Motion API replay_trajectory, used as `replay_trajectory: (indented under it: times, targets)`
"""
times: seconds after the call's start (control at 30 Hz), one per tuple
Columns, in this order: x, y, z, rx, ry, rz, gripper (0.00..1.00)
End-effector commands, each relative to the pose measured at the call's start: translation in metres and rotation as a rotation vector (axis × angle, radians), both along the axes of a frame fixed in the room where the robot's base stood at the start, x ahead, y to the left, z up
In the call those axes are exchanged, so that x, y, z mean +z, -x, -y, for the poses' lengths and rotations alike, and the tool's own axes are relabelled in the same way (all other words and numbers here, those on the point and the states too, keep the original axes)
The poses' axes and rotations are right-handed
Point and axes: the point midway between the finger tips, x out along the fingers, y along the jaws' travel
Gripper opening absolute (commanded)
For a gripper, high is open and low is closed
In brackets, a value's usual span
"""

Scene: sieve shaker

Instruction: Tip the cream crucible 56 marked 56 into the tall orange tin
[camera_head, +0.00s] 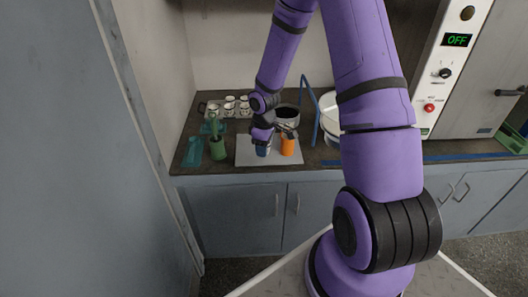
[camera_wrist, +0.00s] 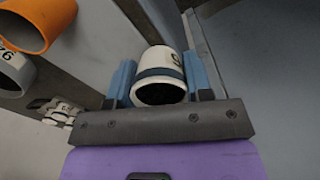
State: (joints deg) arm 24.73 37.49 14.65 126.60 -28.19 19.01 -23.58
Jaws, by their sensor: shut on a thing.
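My gripper (camera_wrist: 160,82) is shut on a cream crucible (camera_wrist: 158,62) with a dark blue band, one blue finger on each side. A dark digit, like a 5, shows at its edge; the rest of the mark is out of sight. Its dark mouth faces the wrist camera. The tall orange tin (camera_wrist: 40,22) is at the upper left there, apart from my gripper. In the head view the orange tin (camera_head: 288,146) stands just right of my gripper (camera_head: 264,149). My gripper hides the crucible there. I cannot tell whether it is lifted.
Another cream vessel (camera_wrist: 14,72), marked with a 6, is cut off at the wrist view's left edge. A pale mat (camera_head: 290,160) lies under the tin. A green cup (camera_head: 217,148) stands left, a dark pot (camera_head: 287,116) behind, and a rack of small cups (camera_head: 229,108) back left.

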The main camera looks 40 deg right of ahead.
Motion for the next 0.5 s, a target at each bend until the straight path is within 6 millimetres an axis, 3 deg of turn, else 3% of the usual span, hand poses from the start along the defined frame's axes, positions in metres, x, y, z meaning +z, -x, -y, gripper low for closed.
replay_trajectory:
  times: [0.5]
  targets:
    - [0.041,0.0,0.004,-0.002,0.0,0.0,0.22]
